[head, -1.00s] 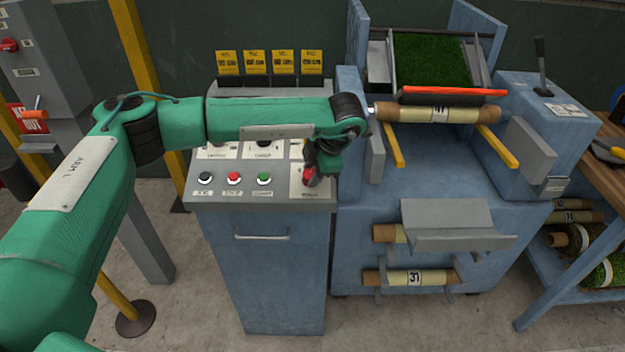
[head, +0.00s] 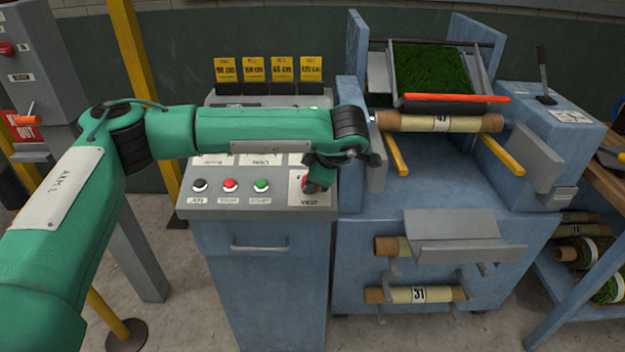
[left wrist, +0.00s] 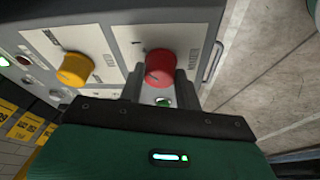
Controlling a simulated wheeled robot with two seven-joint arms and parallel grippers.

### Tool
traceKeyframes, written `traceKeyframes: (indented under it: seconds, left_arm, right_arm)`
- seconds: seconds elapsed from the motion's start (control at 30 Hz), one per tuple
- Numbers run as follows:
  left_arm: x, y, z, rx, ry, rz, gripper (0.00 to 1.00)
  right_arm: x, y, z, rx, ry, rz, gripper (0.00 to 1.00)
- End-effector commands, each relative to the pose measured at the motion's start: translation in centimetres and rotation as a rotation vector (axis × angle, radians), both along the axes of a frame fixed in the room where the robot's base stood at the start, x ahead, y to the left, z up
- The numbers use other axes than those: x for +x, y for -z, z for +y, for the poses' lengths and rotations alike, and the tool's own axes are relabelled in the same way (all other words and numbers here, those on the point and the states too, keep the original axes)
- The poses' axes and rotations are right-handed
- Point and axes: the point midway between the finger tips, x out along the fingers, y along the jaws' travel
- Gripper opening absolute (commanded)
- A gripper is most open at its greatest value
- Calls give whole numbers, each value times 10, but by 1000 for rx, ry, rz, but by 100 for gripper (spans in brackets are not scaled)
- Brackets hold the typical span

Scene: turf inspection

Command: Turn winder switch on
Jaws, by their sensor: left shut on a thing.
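The winder switch is a red knob (head: 309,187) at the lower right corner of the sloped control panel, on a pale plate with a label below it. My left gripper (head: 318,178) reaches down over it and partly hides it. In the left wrist view the red knob (left wrist: 159,65) sits between the tips of my left gripper's grey fingers (left wrist: 161,84), which are shut on it. The knob's pointer mark is too small to read. My right gripper is in neither view.
A yellow knob (left wrist: 75,69) is beside the red one. A blue machine with a turf tray (head: 432,72) and roll (head: 440,122) stands close right. A yellow post (head: 140,80) stands left.

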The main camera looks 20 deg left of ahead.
Motion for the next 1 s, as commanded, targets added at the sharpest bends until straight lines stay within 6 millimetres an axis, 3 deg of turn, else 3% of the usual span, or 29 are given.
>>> traceKeyframes:
  seconds: [0.33,0.37,0.47,0.8,1.0]
  left_arm:
    - [0,-1,0,1,4,-1,11]
    - [0,-1,0,1,4,-1,36]
    - [0,-1,0,1,2,-1,55]
    - [-1,-3,-2,0,3,-1,55]
    - [-8,-26,-14,0,6,-4,55]
  right_arm:
    - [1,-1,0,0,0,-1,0]
    - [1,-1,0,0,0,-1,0]
    - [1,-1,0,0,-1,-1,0]
    - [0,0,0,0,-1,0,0]
    - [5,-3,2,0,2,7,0]
